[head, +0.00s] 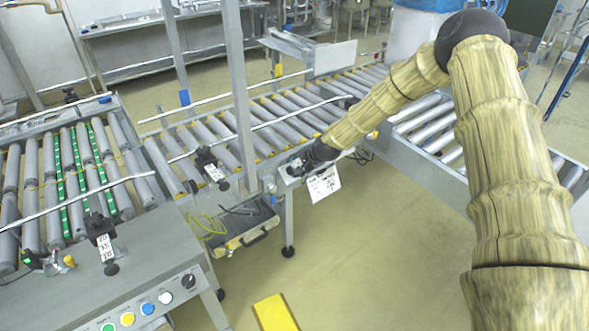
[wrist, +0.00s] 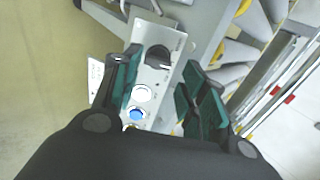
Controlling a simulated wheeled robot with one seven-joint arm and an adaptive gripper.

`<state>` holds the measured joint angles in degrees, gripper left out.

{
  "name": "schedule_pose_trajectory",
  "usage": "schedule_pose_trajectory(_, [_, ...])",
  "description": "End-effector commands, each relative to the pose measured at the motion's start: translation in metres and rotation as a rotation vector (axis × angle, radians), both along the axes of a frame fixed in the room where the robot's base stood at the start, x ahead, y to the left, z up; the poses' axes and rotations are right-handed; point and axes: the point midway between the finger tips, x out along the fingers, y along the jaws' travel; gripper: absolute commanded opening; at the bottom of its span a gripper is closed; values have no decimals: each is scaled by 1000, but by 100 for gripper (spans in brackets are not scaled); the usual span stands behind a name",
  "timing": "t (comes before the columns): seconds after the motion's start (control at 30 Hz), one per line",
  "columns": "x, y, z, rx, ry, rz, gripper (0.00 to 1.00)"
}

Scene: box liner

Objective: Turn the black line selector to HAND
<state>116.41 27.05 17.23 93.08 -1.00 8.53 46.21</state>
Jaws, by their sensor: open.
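In the wrist view a black rotary selector (wrist: 158,57) sits on a light grey control panel (wrist: 178,45), above a white button (wrist: 141,92) and a blue button (wrist: 137,114). My gripper (wrist: 162,62) is open, with one dark green finger pad on each side of the selector in the picture. I cannot tell whether the pads touch it. The labels around the selector are too small to read, HAND included. In the head view my gripper (head: 312,156) is at this panel on the roller conveyor's front edge and hides the selector.
A second panel (head: 150,303) at the lower left has coloured buttons and another black knob (head: 188,281). A white sign (head: 324,184) hangs below my gripper. Roller conveyors (head: 260,115) and an upright post (head: 240,90) stand behind.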

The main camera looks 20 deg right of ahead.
Motion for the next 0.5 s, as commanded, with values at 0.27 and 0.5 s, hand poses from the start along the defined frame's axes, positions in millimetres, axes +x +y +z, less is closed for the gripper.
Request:
schedule_pose_trajectory(0.27, [19,3,-26,5,1,-1,43])
schedule_pose_trajectory(0.5, [26,8,-33,4,0,0,43])
